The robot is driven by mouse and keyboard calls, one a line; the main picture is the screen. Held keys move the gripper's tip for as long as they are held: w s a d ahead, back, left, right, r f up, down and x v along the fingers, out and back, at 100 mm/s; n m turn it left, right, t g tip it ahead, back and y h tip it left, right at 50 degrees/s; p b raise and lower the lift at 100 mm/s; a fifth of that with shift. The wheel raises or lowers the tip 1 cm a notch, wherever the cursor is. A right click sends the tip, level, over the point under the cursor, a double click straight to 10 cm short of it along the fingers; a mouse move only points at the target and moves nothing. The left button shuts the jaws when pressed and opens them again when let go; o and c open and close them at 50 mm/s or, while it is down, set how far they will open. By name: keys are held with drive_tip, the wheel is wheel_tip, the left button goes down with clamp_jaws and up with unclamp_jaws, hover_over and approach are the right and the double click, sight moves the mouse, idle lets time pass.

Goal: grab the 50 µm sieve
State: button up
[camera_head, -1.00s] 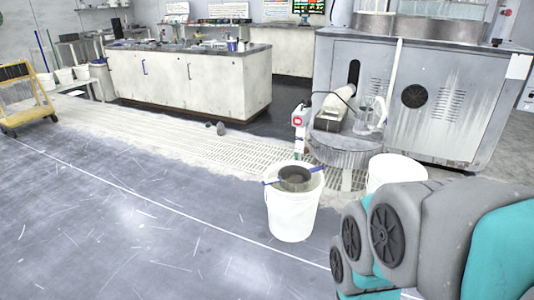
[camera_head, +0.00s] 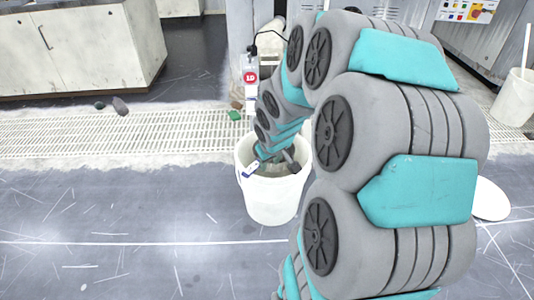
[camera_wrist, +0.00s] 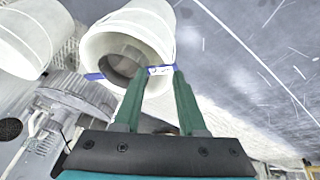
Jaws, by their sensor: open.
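The sieve (camera_wrist: 120,62) is a grey round pan with blue handles, resting across the mouth of a white bucket (camera_wrist: 97,42). In the wrist view, my open gripper (camera_wrist: 158,74) has its two green fingers at the right handle (camera_wrist: 162,70), one to each side of it. That handle carries a white label, too small to read. I cannot tell whether the fingers touch it. In the head view, the bucket (camera_head: 268,205) stands on the floor and the handle's end (camera_head: 251,169) shows at its rim. My arm hides most of the sieve there.
A second white bucket (camera_wrist: 28,38) stands to the left in the wrist view. A machine and a grey round ledge (camera_wrist: 75,95) are close by. A floor grating (camera_head: 110,135) runs behind the bucket. The floor at left (camera_head: 100,210) is clear.

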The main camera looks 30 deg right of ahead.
drive_tip(key=w+d+f+m+t+b, duration=0.15)
drive_tip(key=w+d+f+t, duration=0.25)
drive_tip(key=d+f, duration=0.45)
drive_tip(key=w+d+f+t+b, duration=0.3)
drive_tip(key=w+d+f+t, duration=0.15)
drive_tip(key=d, duration=0.75)
drive_tip(key=x, duration=1.1)
drive_tip(key=shift+s+f, duration=0.15)
drive_tip(key=shift+f, duration=0.2)
clamp_jaws()
